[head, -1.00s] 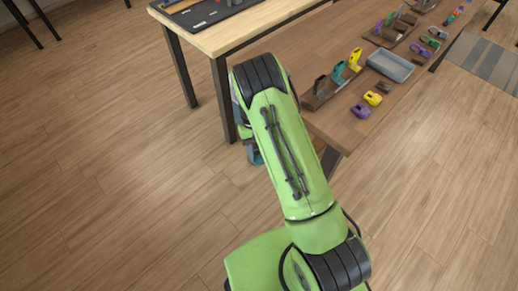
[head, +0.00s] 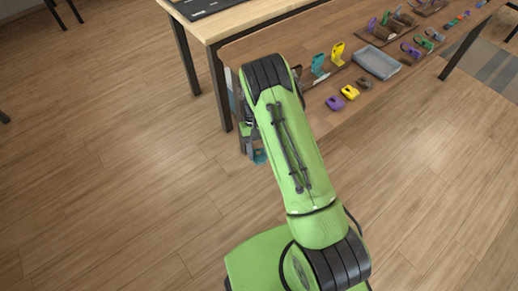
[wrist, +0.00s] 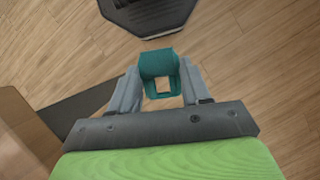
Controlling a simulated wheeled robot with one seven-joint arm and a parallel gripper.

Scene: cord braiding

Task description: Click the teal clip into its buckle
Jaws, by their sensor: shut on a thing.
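The teal clip (wrist: 159,64) is between the two grey fingers of my gripper (wrist: 161,84) in the wrist view, which is shut on it. It has a solid rounded end and an open square frame. In the head view a bit of the teal clip (head: 260,156) shows beside my arm, out over the floor in front of the table edge. A teal upright piece (head: 318,66), which looks like the matching buckle, stands on the brown table, apart from the clip. My arm hides part of the rack below it.
A yellow upright piece (head: 337,54) stands beside the teal one. A purple piece (head: 335,103) and a yellow piece (head: 350,92) lie near the front edge of the brown table (head: 385,105). A grey tray (head: 376,63) is behind them. A lighter table (head: 235,25) adjoins at the left.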

